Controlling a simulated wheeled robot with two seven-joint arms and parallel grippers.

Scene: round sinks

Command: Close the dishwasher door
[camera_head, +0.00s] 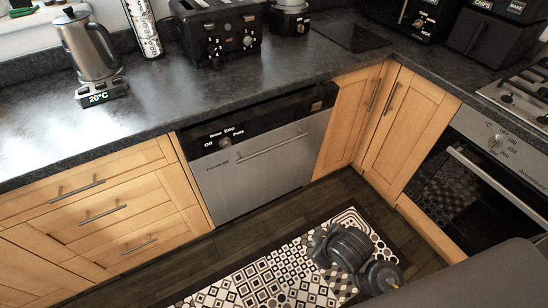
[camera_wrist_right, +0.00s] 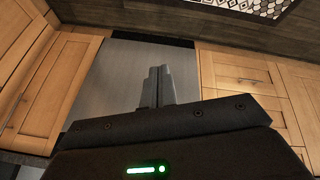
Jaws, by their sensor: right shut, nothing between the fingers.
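The dishwasher door (camera_head: 265,165) is a silver panel with a black control strip and a bar handle (camera_head: 272,148). It stands upright or nearly so in its opening under the worktop, between wooden cabinets. A dark gap shows above its control strip, and I cannot tell whether it is fully flush. The silver door (camera_wrist_right: 105,85) also shows in the right wrist view, behind my right gripper (camera_wrist_right: 160,82). Its fingers are together and empty, with no clear contact with the door. In the head view, grey links of my arm show low over the mat. My left gripper is not in view.
Wooden drawers (camera_head: 100,215) stand left of the dishwasher, and a corner cabinet (camera_head: 408,120) and oven (camera_head: 480,190) stand right. A kettle (camera_head: 88,50) and toaster (camera_head: 220,32) sit on the dark worktop. A patterned mat (camera_head: 265,280) lies on the floor in front.

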